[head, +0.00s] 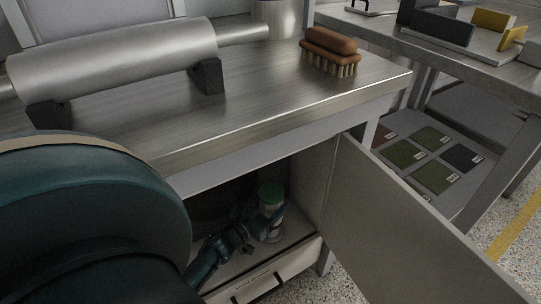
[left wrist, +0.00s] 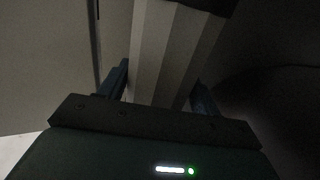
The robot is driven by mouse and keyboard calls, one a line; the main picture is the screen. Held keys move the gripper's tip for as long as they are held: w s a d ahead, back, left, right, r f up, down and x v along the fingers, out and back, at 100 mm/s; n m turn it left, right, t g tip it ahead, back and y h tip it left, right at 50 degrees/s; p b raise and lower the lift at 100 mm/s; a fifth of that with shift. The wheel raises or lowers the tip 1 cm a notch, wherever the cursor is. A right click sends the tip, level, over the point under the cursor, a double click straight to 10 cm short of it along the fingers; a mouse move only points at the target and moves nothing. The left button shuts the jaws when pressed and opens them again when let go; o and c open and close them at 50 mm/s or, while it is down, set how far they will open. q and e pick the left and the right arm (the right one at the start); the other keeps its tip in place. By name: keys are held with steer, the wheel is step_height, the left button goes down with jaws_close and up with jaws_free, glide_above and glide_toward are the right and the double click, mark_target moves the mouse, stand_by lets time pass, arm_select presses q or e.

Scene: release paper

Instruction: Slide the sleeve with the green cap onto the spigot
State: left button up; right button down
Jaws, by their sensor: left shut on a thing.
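The sleeve (head: 268,207) is pale, with a green cap (head: 271,190) on top. It stands roughly upright inside the dim open cabinet under the metal bench. My left gripper (head: 264,221) reaches into the cabinet and is shut on the sleeve. In the left wrist view the fingers (left wrist: 162,90) lie on either side of a pale, faceted body (left wrist: 175,48), which fills the space between them. I cannot make out the spigot clearly; the sleeve's lower end is dark and partly hidden by the gripper. My right gripper is not in view.
The cabinet door (head: 405,225) hangs open on the right. The bench top (head: 250,100) lies above the arm, bearing a metal roller (head: 115,58) and a brown brush (head: 331,50). A drawer handle (head: 258,286) shows below the cabinet opening.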

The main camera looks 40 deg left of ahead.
mark_target(271, 213)
arm_select(q)
steer(key=shift+f+b, duration=1.1)
steer(key=shift+f, duration=0.35)
steer(key=shift+f, duration=0.25)
steer(key=shift+f+b, duration=0.4)
steer(key=shift+b, duration=0.1)
steer(key=shift+f+b, duration=0.45)
steer(key=shift+f, duration=0.1)
steer(key=shift+r, duration=0.2)
steer(key=shift+r+p, duration=1.35)
steer(key=shift+p, duration=0.25)
steer(key=shift+r+p, duration=0.9)
steer(key=shift+p, duration=0.05)
